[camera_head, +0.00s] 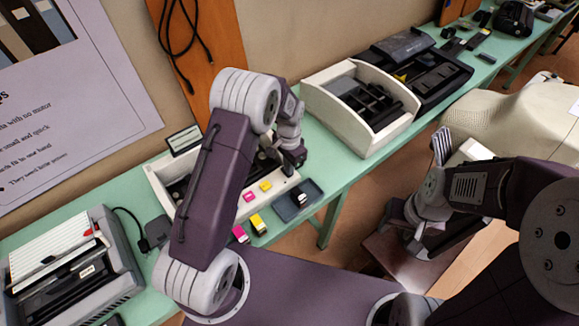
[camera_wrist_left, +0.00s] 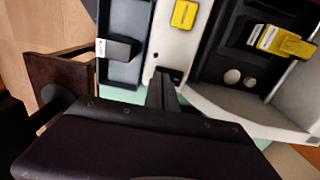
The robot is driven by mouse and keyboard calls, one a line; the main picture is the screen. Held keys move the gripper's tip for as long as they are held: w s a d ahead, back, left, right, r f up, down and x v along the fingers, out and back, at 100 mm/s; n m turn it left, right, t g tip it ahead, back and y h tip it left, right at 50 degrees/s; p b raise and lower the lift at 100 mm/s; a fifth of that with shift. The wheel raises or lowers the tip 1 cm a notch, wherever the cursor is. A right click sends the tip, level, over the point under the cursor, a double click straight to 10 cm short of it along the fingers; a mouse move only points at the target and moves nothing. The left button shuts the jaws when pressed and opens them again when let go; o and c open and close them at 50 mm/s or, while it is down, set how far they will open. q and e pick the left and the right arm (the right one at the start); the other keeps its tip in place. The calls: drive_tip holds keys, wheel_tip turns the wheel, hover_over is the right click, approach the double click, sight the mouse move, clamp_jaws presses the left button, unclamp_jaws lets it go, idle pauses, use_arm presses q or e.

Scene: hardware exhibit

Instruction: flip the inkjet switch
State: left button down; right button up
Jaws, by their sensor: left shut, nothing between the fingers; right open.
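The inkjet printer (camera_head: 158,188) is a white open-topped unit on the green table, partly hidden behind my left arm. Its front ledge carries a pink and a yellow block (camera_head: 265,185). My left gripper (camera_head: 293,160) is low over the printer's right front end. In the left wrist view, its shut, empty fingers (camera_wrist_left: 163,84) point at the white ledge (camera_wrist_left: 172,48), by a small dark spot (camera_wrist_left: 155,54). The fingers cover part of the ledge, so I cannot clearly make out the switch or any contact. My right gripper (camera_head: 420,243) is open, low beside the table, away from the printer.
A dark tray (camera_head: 285,208) with a black cartridge (camera_wrist_left: 120,48) stands beside the printer. Pink and yellow cartridges (camera_head: 257,224) lie on the table's front edge. A grey printer (camera_head: 75,268) is at left, a cream open printer (camera_head: 345,125) at right.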

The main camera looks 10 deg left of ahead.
use_arm(q)
drive_tip(key=shift+f, duration=0.3)
drive_tip(key=shift+f, duration=0.2)
drive_tip(key=shift+s+d, duration=0.1)
drive_tip(key=shift+s, duration=0.05)
drive_tip(key=shift+w+a+r, duration=0.25)
drive_tip(key=shift+w+a, duration=0.1)
drive_tip(key=shift+a, duration=0.05)
drive_tip(key=shift+w+a, duration=0.3)
drive_tip(key=shift+r+p, duration=0.1)
drive_tip(key=shift+p, duration=0.2)
